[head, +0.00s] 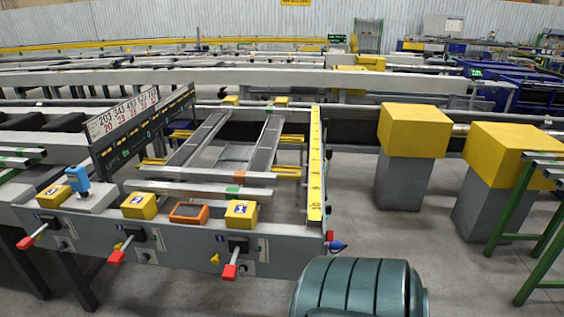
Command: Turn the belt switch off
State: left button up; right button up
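Three switches with red-tipped levers are on the grey front panel (180,239) of the runout table. The left lever (25,243), middle lever (116,257) and right lever (230,271) all slant down toward the lower left. The middle and right levers come out of black square housings. I cannot tell which one is the belt switch, and their labels are too small to read. Neither of my grippers is in view.
Yellow boxes (241,213), an orange-framed device (189,213) and a blue tool (78,179) sit on the table's ledge. A dark green ribbed drum-like shape (355,289) fills the lower right foreground. Yellow-topped pillars (413,131) stand right. Floor (400,235) is clear between.

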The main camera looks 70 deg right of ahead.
aim_at(330, 234)
jog(key=z, duration=1.85)
jog(key=l+z, duration=0.15)
jog(key=l, duration=1.15)
jog(key=i, duration=0.05)
